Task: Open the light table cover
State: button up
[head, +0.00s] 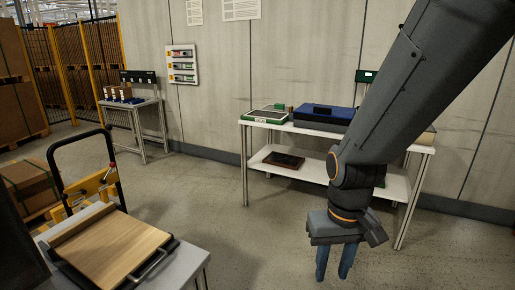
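A flat case with a wooden lid (115,245) sits at the lower left on a grey-white stand. The lid lies flat and looks closed. A dark frame runs around it, and a bar handle (148,265) is on its front right edge. It looks like the light table and its cover, though no label shows. My gripper (333,275) hangs pointing down at the lower right, well to the right of the case. Its two blue fingers are apart with nothing between them. Whatever is under the lid is hidden.
A white two-shelf table (285,127) against the wall holds a blue case (325,115), a green-edged tray (265,115) and a dark tray (284,160) below. A smaller table (133,104) stands at the back left. A black-handled cart (83,140) is behind the wooden-lidded case. Floor between is clear.

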aim_at(345, 114)
jog(key=z, duration=0.2)
jog(key=i, duration=1.9)
jog(key=z, duration=0.45)
jog(key=i, duration=1.3)
jog(key=z, duration=0.3)
